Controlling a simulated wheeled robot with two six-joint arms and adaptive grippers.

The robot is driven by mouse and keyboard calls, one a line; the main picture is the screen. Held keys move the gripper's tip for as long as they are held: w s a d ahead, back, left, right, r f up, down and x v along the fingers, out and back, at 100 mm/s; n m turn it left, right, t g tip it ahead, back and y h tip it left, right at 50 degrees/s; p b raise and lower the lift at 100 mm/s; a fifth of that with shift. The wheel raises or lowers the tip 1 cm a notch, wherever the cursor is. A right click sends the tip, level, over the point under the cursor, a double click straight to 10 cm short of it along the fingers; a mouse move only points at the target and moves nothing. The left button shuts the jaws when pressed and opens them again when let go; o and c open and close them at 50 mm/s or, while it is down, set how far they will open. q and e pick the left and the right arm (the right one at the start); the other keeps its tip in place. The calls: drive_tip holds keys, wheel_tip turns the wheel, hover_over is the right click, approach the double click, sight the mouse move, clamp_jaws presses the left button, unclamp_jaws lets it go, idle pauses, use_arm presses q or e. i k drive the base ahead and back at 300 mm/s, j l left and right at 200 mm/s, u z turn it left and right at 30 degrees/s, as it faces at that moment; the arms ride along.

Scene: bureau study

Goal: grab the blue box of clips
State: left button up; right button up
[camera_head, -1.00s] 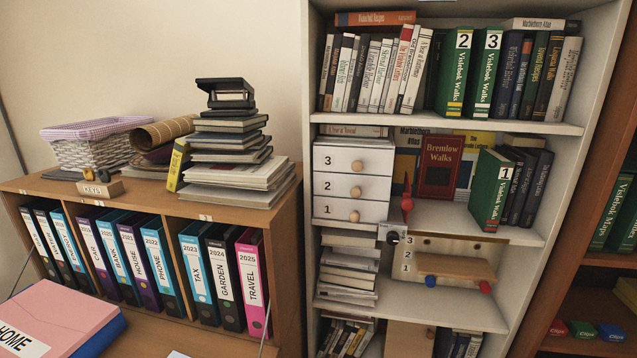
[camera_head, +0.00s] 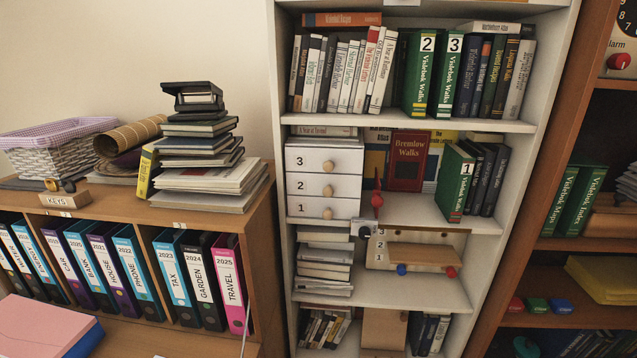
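The blue box of clips (camera_head: 562,307) lies on a low shelf of the brown bookcase at the right of the head view. It is the rightmost of three small boxes in a row. A green box (camera_head: 537,305) is beside it, and a red box (camera_head: 515,305) is at the left end. Neither of my grippers is in view.
A white bookcase (camera_head: 547,75) with books and a small white drawer unit (camera_head: 322,187) stands in the middle. A brown cabinet with ring binders (camera_head: 228,283) is at the left.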

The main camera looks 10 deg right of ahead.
sight(559, 305)
drive_tip(key=z, duration=1.7)
